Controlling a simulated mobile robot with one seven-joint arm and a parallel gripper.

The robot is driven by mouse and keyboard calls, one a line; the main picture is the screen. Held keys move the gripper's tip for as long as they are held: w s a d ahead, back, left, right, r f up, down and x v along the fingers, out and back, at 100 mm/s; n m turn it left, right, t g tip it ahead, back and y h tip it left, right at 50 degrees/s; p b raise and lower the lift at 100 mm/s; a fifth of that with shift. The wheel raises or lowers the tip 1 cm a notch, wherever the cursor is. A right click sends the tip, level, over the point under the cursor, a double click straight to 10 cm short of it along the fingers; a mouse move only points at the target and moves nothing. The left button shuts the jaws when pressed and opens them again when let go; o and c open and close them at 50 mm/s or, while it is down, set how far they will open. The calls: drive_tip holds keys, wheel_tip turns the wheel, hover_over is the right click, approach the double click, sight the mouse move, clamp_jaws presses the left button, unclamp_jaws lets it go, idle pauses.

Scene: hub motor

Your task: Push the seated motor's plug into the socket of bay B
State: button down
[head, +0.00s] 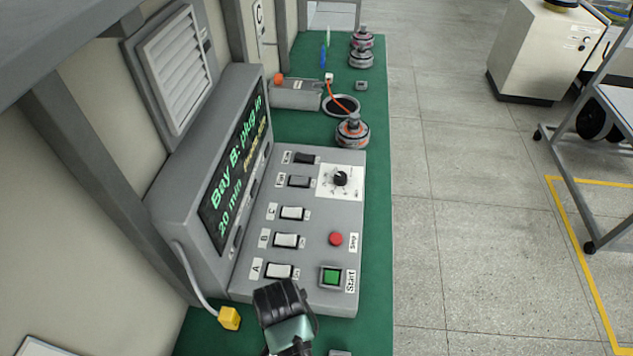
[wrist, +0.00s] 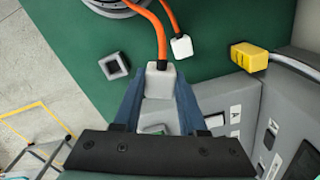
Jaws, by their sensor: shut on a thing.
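My gripper (wrist: 160,92) is shut on a white plug (wrist: 160,78) on an orange cable, seen in the wrist view. The cable runs up to a round grey part (wrist: 118,5) cut off by the top edge, so whether it is a seated motor cannot be told. A small grey socket block (wrist: 114,66) with a dark square opening sits on the green mat, left of the held plug and apart from it. No bay letter shows by it. In the head view my gripper (head: 285,315) is near the bottom edge; its fingertips and the plug are hidden there.
A second white plug (wrist: 181,47) on an orange cable lies right of the held one. A yellow plug (wrist: 249,57) lies near the console (head: 318,220), whose screen (head: 235,165) reads "Bay B: plug in". Farther along are a motor (head: 352,131) and another socket (head: 361,86).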

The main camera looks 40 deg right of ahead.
drive_tip(key=shift+s+d+f+m+b, duration=0.15)
drive_tip(key=shift+s+d+f+m, duration=1.1)
drive_tip(key=shift+m, duration=1)
drive_tip(key=shift+s+d+f+m+b, duration=0.15)
drive_tip(key=shift+s+d+f+m, duration=0.8)
drive_tip(key=shift+s+m, duration=0.9)
drive_tip(key=shift+s+d+f+m+b, duration=0.15)
drive_tip(key=shift+s+d+f+m, duration=0.95)
drive_tip(key=shift+m, duration=1.5)
drive_tip(key=shift+w+d+r, duration=0.15)
drive_tip(key=shift+r, duration=0.05)
drive_tip(key=shift+f, duration=0.6)
drive_tip(key=shift+f+b, duration=0.35)
drive_tip(key=shift+f, duration=0.05)
drive_tip(key=shift+f, duration=0.25)
